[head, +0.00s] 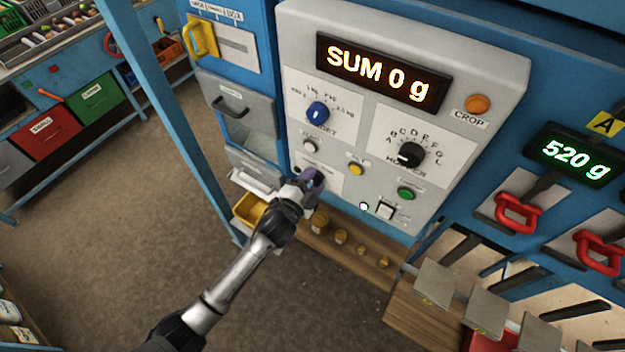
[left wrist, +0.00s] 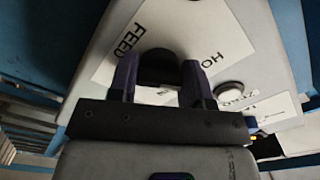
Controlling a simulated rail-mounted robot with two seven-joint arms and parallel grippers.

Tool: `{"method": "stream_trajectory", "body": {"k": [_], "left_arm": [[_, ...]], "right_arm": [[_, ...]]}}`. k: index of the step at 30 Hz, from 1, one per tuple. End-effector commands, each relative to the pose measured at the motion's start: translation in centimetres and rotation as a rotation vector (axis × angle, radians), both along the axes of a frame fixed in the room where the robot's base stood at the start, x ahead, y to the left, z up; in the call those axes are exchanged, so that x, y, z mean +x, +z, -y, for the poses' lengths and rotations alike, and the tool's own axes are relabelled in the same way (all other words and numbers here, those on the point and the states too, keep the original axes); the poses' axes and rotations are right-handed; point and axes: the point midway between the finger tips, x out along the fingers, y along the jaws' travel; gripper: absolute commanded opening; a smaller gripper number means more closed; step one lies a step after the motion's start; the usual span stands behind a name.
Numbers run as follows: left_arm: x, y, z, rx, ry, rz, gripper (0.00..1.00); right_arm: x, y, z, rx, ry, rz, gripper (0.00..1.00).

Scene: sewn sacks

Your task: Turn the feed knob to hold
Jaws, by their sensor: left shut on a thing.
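The feed knob (left wrist: 158,66) is black and sits on a white label plate on the grey control panel (head: 455,60). My left gripper (head: 311,178) is at the panel's lower left corner, and its purple fingers cover most of the knob in the head view. In the left wrist view the two fingers (left wrist: 159,78) stand on either side of the knob, shut on it. The word FEED and the start of a word, HO, are readable beside the knob. Which setting the knob points to cannot be told. My right gripper is not in view.
The panel also bears a blue knob (head: 317,112), a black lettered knob (head: 410,155), a yellow button (head: 356,169), a green button (head: 406,193) and a display reading SUM 0 g (head: 380,75). Several small brass weights (head: 341,236) stand on a wooden shelf below.

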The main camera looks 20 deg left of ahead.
Motion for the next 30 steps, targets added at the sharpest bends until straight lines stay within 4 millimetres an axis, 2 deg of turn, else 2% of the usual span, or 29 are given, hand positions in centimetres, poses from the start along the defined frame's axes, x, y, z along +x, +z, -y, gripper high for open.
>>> {"method": "stream_trajectory", "body": {"k": [6, 7, 14, 23, 26, 30], "left_arm": [[0.0, -0.1, 0.0, -0.004, 0.001, -0.003, 0.21], [0.0, -0.1, 0.0, -0.004, 0.001, -0.003, 0.47], [0.0, -0.1, 0.0, -0.002, 0.000, -0.002, 0.70], [-0.2, -0.1, -0.1, -0.001, 0.000, -0.002, 0.70], [-1.1, -0.2, -0.2, -0.001, 0.000, -0.002, 0.70], [-3.4, -0.3, -0.7, -0.001, -0.001, -0.002, 0.70]], "right_arm": [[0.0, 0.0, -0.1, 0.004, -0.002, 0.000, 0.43], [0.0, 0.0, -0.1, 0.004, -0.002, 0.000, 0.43], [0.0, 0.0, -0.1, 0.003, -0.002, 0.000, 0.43], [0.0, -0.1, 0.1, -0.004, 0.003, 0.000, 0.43], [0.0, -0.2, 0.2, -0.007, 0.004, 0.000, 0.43], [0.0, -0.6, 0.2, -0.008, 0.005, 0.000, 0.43]]}}
